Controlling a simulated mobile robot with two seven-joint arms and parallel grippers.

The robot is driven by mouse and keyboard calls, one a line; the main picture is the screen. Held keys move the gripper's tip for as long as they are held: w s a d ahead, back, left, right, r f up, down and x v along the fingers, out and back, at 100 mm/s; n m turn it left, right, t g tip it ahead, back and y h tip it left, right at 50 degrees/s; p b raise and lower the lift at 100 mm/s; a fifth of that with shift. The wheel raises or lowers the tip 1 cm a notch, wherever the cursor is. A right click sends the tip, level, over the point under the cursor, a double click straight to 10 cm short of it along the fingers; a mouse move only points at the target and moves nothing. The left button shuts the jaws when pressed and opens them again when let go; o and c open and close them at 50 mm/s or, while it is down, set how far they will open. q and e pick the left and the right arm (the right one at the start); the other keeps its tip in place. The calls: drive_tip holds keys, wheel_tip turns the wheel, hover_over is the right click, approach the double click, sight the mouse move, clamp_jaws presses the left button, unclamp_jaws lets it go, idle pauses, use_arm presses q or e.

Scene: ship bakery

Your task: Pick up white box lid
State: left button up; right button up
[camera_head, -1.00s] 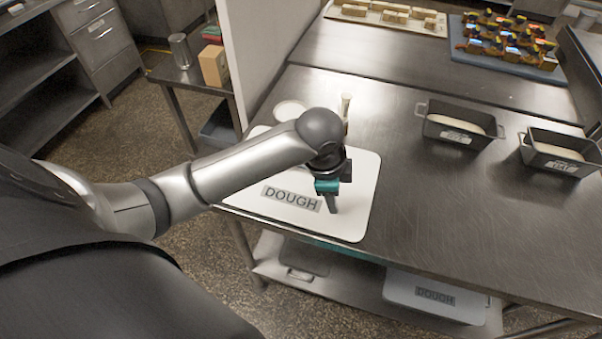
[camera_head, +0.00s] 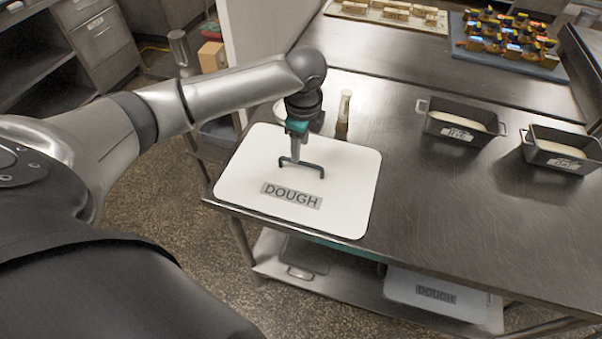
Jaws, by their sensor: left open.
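The white box lid (camera_head: 340,190) lies flat near the left front edge of the steel table, with a grey DOUGH label on it. A dark handle (camera_head: 312,166) stands up from its middle. My left gripper (camera_head: 296,158) points down at the left part of this handle, with its fingers open. I cannot tell whether the fingers touch the handle or straddle it. My right gripper is not in view.
Two dark dough pans (camera_head: 458,117) (camera_head: 558,147) sit to the right. Another DOUGH box (camera_head: 437,292) is on the lower shelf. The table right of the lid is clear.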

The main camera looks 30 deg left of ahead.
sight(301, 162)
use_arm(q)
drive_tip(key=f, duration=0.2)
drive_tip(key=w+f+b, duration=0.1)
drive_tip(key=f, duration=0.4)
drive_tip(key=shift+w+a+f, duration=0.1)
drive_tip(key=shift+w+a, duration=0.15)
drive_tip(key=shift+a, duration=0.1)
clamp_jaws()
idle(1.1)
